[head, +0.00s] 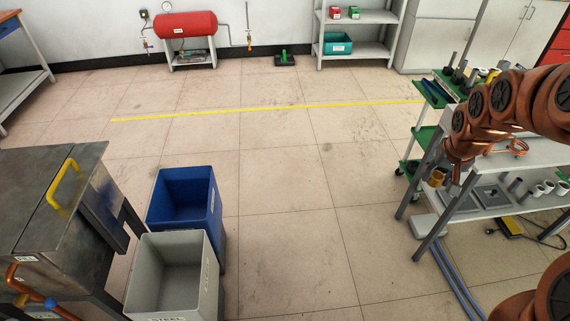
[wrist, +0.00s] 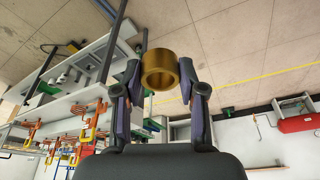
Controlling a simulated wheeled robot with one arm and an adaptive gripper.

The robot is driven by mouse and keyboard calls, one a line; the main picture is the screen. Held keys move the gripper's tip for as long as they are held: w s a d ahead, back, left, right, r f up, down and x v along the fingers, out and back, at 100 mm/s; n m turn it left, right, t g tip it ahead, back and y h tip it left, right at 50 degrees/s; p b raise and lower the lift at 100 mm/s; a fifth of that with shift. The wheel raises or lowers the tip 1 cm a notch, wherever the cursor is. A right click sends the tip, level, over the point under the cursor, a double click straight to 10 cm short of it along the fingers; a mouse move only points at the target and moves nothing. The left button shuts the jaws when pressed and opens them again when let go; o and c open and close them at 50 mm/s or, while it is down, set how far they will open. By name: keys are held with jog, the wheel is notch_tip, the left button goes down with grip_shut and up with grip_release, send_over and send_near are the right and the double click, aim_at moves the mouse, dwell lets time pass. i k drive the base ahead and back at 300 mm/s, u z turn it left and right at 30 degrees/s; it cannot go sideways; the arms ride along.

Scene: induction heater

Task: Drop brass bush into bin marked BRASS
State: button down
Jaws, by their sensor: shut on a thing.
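My gripper (wrist: 160,88) is shut on the brass bush (wrist: 160,56), a short gold-coloured ring gripped from both sides between the fingertips. In the head view the bush (head: 437,178) is a small gold piece under the end of my arm, at the left edge of the workbench on the right. A blue bin (head: 216,215) and a grey bin (head: 208,285) stand on the floor at lower left, open-topped, the grey one nearer. The grey bin's lettering seems to read STEEL. No BRASS marking is readable on the blue bin. Both bins look empty inside.
The bench (head: 490,208) holds grey and white cylinders and a plate. A green-shelved trolley (head: 425,135) stands behind it. A dark metal cabinet (head: 40,190) with a yellow handle stands left of the bins. The floor between bins and bench is clear.

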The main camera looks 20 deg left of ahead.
aim_at(186, 211)
jog(key=u, duration=0.9)
jog(key=i, duration=1.75)
jog(key=u, duration=3)
